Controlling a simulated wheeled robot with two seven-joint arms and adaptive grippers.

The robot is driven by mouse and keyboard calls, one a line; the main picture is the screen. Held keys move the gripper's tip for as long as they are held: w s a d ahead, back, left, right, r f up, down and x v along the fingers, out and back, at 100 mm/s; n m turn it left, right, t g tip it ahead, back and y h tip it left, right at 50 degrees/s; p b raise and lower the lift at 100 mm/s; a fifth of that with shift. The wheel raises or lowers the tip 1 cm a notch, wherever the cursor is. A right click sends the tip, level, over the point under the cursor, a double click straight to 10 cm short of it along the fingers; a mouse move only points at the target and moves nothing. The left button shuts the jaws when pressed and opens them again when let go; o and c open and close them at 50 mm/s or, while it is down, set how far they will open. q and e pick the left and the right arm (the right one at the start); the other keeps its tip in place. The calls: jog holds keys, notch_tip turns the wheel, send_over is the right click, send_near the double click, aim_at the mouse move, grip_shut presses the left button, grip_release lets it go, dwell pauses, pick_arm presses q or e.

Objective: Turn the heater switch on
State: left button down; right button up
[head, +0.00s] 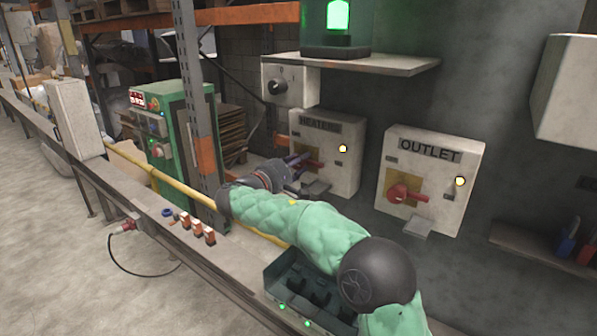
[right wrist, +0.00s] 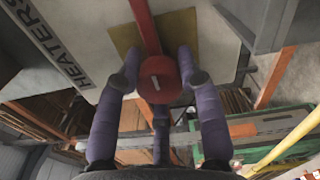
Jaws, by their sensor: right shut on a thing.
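The heater switch box (head: 345,130) is a pale box on the wall, its label partly covered by a lens of view angle but reading HEATERS. Its red rotary switch (head: 314,164) sits on a yellow plate, with the handle pointing right in the head view. In the right wrist view the red switch (right wrist: 160,84) shows close up, with its handle running up the picture. My right gripper (head: 295,165) is at the switch; its purple fingers (right wrist: 158,70) are shut around the red knob from both sides. My left gripper is out of view.
An OUTLET box (head: 432,172) with a similar red handle is to the right. A small knob box (head: 290,84) and a shelf with a lit green lamp (head: 338,18) are above. A green cabinet (head: 172,130) and rack post stand left.

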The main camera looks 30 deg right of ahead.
jog(key=shift+w+a+f+m+b, duration=0.15)
jog(key=shift+a+f+m+b, duration=0.05)
jog(key=shift+f+m+b, duration=0.25)
jog(key=shift+r, duration=0.15)
jog(key=o, duration=1.2)
jog(key=shift+w, duration=0.1)
jog(key=shift+c, duration=0.2)
jog(key=shift+w, duration=0.1)
jog(key=shift+r, duration=0.15)
jog(key=v, duration=1.2)
